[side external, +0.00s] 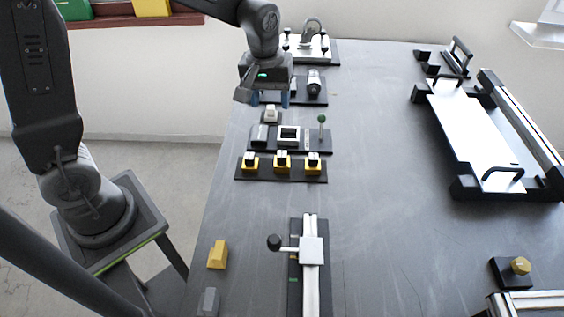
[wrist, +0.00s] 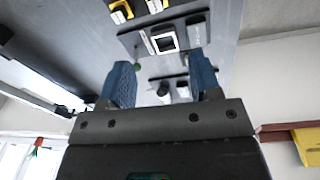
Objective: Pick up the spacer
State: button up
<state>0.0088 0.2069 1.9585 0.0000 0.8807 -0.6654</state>
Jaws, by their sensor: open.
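My gripper (side external: 269,98) is open over the left part of the far table, blue fingers pointing down. In the wrist view its blue fingertips (wrist: 162,75) stand apart with nothing held between them. No part is labelled as the spacer, so I cannot tell for sure which it is. A small pale block (side external: 271,113) sits just below the fingers in the side view. A square frame with a dark opening (side external: 288,134) stands on a black plate nearer the camera; it also shows beyond the fingertips in the wrist view (wrist: 164,41).
Yellow fixtures (side external: 282,163) line a black strip. A green-knobbed post (side external: 321,121) stands right of the square frame. A slide rail (side external: 310,265) and a yellow block (side external: 217,254) are nearer. The middle of the table (side external: 385,190) is clear.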

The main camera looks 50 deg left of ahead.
jog(key=n+g, duration=0.1)
jog(key=n, duration=0.1)
send_over(282, 153)
notch_tip(282, 153, down, 6)
notch_tip(282, 153, down, 8)
jog(key=shift+w+f, duration=0.1)
jog(key=shift+f, duration=2.65)
jog(key=shift+c, duration=0.3)
jog(key=shift+r, duration=0.1)
jog(key=c, duration=0.9)
jog(key=shift+o, duration=0.2)
